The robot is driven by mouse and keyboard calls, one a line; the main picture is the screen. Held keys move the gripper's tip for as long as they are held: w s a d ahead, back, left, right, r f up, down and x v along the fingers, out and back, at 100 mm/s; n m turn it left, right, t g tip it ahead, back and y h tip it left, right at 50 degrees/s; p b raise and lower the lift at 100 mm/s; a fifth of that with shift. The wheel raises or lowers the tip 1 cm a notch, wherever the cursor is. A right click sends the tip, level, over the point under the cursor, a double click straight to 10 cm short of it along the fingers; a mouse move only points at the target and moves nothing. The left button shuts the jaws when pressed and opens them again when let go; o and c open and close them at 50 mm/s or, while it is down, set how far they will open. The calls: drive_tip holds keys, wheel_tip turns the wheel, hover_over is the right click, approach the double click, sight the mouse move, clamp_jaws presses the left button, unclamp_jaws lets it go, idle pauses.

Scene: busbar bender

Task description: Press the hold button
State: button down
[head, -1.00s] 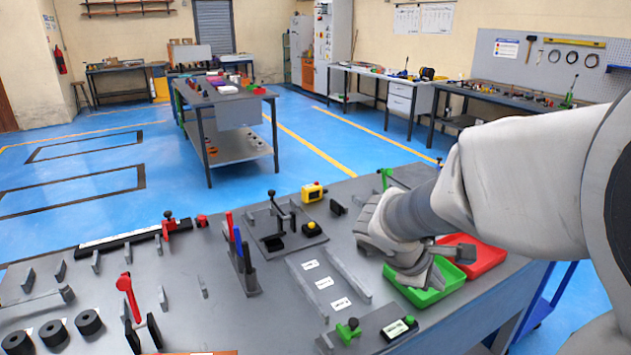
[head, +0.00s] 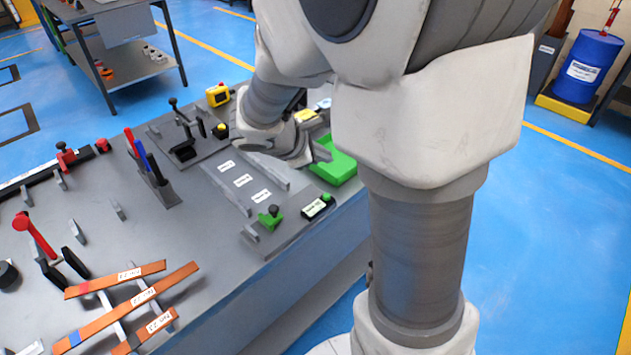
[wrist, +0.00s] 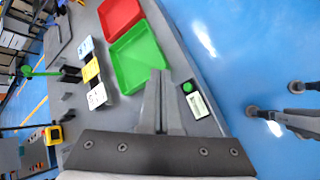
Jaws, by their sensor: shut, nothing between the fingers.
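A small black box (head: 314,209) with a round green button (head: 326,198) and a pale label sits at the bench's front right edge. In the wrist view the green button (wrist: 187,87) and label (wrist: 199,105) lie just right of my fingertips; I cannot read whether it says hold. A yellow button (head: 221,129) stands by the black-levered fixture, and a yellow box (head: 218,94) with a red button stands behind it. My gripper (wrist: 160,76) is shut and empty, over the near edge of the green tray, apart from the buttons as far as I can tell.
The green tray (wrist: 143,62) and red tray (wrist: 119,14) lie beyond the fingers. A green-knobbed clamp (head: 270,216) stands left of the black box. Red and blue levers (head: 140,150) rise further left. Copper bars (head: 125,305) lie at the front.

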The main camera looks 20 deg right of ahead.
drive_tip(key=b, duration=0.7)
hover_over(322, 201)
drive_tip(key=shift+f, duration=4.3)
drive_tip(key=shift+f+b, duration=0.4)
drive_tip(key=shift+b, duration=0.05)
drive_tip(key=shift+f+b, duration=0.45)
drive_tip(key=shift+f, duration=0.05)
drive_tip(key=shift+r, duration=0.15)
drive_tip(key=shift+r+p, duration=0.7)
drive_tip(key=shift+r, duration=0.1)
wheel_tip(322, 201, up, 5)
drive_tip(key=p, duration=0.4)
